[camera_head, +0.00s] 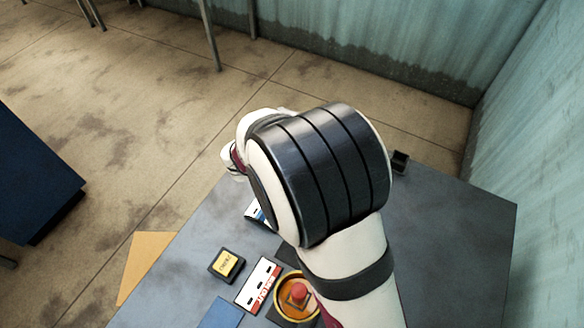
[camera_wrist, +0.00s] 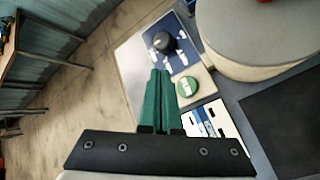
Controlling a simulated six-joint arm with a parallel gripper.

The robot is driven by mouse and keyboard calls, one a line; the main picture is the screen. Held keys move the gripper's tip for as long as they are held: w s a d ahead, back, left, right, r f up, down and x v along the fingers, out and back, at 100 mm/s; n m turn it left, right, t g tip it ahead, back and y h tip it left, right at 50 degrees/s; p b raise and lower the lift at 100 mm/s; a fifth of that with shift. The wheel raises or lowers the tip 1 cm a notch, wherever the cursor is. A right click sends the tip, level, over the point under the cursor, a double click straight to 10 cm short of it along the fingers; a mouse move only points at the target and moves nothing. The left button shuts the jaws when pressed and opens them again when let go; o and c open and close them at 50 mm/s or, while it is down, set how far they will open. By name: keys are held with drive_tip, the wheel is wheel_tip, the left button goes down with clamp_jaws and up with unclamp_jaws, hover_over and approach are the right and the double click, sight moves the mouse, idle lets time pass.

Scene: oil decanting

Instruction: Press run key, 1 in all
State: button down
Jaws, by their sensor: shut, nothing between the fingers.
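The run key is a round green button (camera_wrist: 187,86) with pale lettering, on a beige plate in the wrist view. My gripper (camera_wrist: 160,72) shows there with its two green fingers shut together and nothing between them. The fingers lie just left of the key in the picture, with the tips reaching past it toward the knob. I see a gap between fingers and key in the picture; their height above the plate is hard to tell. In the head view my arm hides the key and the gripper.
A black knob (camera_wrist: 165,42) on a blue panel stands beyond the key; a white labelled panel (camera_wrist: 215,124) is nearer. In the head view, a red button (camera_head: 299,291) in a yellow ring, a red-white panel (camera_head: 258,284) and a black box with yellow face (camera_head: 227,264) sit on the grey table (camera_head: 470,235).

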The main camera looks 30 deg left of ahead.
wheel_tip(320, 180, down, 8)
drive_tip(key=shift+r, duration=0.2)
idle(2.1)
drive_tip(key=shift+f, duration=0.4)
drive_tip(key=shift+f, duration=0.4)
idle(0.4)
drive_tip(key=shift+r, duration=0.85)
drive_tip(key=shift+r, duration=2.5)
